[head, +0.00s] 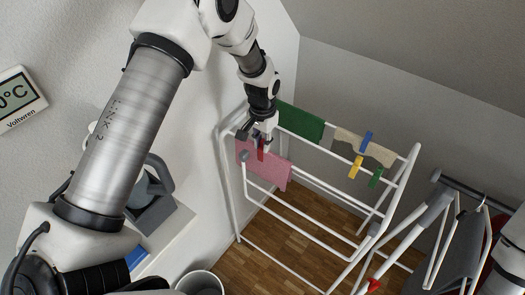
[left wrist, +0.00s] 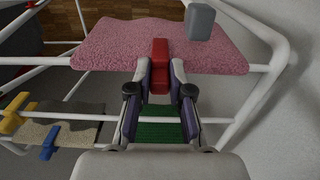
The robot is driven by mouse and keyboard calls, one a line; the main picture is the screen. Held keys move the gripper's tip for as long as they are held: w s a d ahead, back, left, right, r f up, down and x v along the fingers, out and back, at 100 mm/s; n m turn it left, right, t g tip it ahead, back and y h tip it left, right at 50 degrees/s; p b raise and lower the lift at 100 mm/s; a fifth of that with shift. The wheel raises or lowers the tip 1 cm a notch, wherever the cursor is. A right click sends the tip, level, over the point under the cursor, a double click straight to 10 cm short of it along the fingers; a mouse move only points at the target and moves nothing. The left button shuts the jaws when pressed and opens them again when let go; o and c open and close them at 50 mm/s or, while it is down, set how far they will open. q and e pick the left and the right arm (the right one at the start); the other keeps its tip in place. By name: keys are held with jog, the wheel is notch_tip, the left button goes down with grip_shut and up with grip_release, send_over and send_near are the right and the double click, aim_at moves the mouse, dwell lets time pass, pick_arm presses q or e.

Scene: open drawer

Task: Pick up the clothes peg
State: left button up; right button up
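A red clothes peg (left wrist: 160,64) sits on the edge of a pink cloth (left wrist: 105,50) hung on a white drying rack (head: 228,190). My left gripper (left wrist: 161,72) has its fingers on both sides of this peg and appears shut on it. In the head view the left gripper (head: 262,140) points down at the pink cloth (head: 275,170), with the red peg (head: 261,153) partly hidden at its fingertips. My right gripper is not in view.
A green cloth (head: 300,122) and a beige cloth (head: 350,143) hang farther along the rack. Blue (head: 366,141), yellow (head: 355,168) and green (head: 376,177) pegs are at the beige cloth. A wall is close to the rack. A white bin (head: 200,283) stands lower left.

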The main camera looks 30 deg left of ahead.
aim_at(263, 141)
pick_arm(q)
jog(key=shift+w, duration=0.1)
jog(key=shift+w+r, duration=0.1)
jog(key=shift+r, duration=0.25)
notch_tip(263, 141, up, 9)
jog(key=shift+r+b, duration=0.15)
jog(key=shift+b, duration=0.85)
